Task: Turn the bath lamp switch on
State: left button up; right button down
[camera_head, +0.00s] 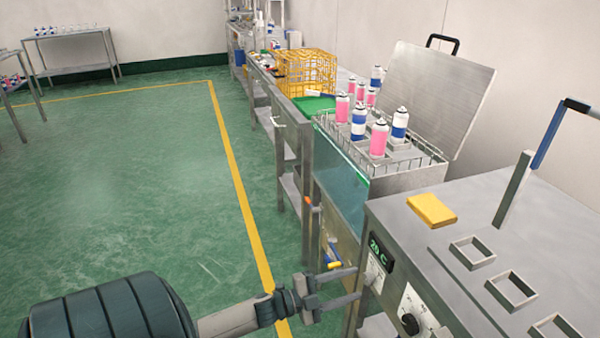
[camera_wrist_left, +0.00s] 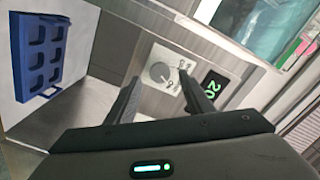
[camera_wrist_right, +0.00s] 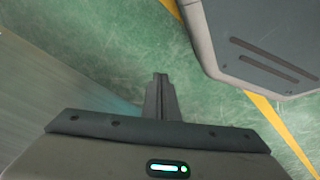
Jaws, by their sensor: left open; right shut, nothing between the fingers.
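The control panel carries a green-lit display (camera_head: 380,252) reading 20 C, a small white switch plate (camera_head: 375,273) below it, and a white plate with a black knob (camera_head: 410,323). My left gripper (camera_head: 352,285) is open and empty, its fingertips close to the panel front near the small plate. In the left wrist view, a round knob (camera_wrist_left: 160,72) on a white plate shows between the fingers, with the display (camera_wrist_left: 213,83) to the right. The right finger partly covers the panel, so the lamp switch's position is unclear. My right gripper (camera_wrist_right: 160,80) is shut and empty above the floor.
The open steel bath (camera_head: 410,178) holds several pink and blue aerosol cans. A yellow block (camera_head: 432,210) and square frames (camera_head: 472,252) lie on the bench top. A yellow crate (camera_head: 305,72) stands farther back. The green floor (camera_head: 130,190) at left is clear.

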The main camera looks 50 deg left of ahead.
pick_arm(q)
jog(key=b+v, duration=0.1)
jog(key=v, duration=1.3)
jog(key=shift+s, duration=0.2)
pick_arm(e)
notch_tip(320, 180, up, 3)
jog(key=shift+a+f, duration=0.1)
jog(key=shift+a, duration=0.05)
jog(key=shift+w, duration=0.3)
jog(key=shift+w, duration=0.1)
